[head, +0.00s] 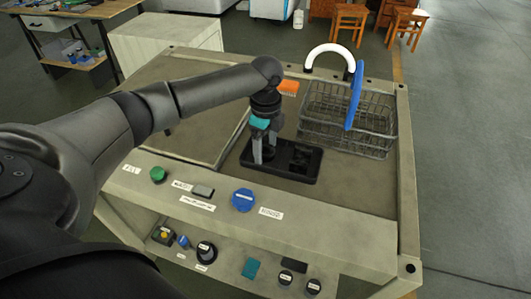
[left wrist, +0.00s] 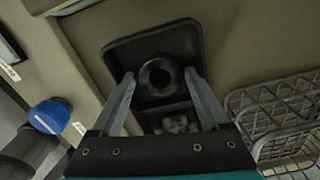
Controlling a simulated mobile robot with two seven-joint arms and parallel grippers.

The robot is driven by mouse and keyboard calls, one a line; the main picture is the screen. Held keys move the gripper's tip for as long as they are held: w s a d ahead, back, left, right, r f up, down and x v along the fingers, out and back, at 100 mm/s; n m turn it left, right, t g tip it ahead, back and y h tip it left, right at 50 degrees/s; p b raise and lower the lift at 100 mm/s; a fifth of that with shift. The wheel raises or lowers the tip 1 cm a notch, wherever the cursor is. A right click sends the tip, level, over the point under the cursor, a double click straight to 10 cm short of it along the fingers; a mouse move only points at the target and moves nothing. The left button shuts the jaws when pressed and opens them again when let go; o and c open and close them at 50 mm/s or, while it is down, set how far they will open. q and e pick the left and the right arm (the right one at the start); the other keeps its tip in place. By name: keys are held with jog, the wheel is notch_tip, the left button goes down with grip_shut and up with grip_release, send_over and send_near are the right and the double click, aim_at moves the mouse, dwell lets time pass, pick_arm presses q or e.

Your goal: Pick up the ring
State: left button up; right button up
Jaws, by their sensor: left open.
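A dark ring (left wrist: 160,77) with a round hole lies in the far compartment of a black tray (left wrist: 112,50) in the left wrist view. In the head view the tray (head: 308,180) lies on the bench top, and the ring is hard to make out against it. My left gripper (head: 264,160) points down over the tray's left part, open. In the left wrist view its two fingertips (left wrist: 159,74) stand on either side of the ring, with a gap; I cannot tell their exact height. My right gripper is not in view.
An orange brush-like item (head: 289,87) lies behind. Knobs, including a blue one (head: 243,200), line the front panel.

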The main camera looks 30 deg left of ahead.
pick_arm(q)
jog(key=shift+r, duration=0.1)
grip_shut()
dwell(0.4)
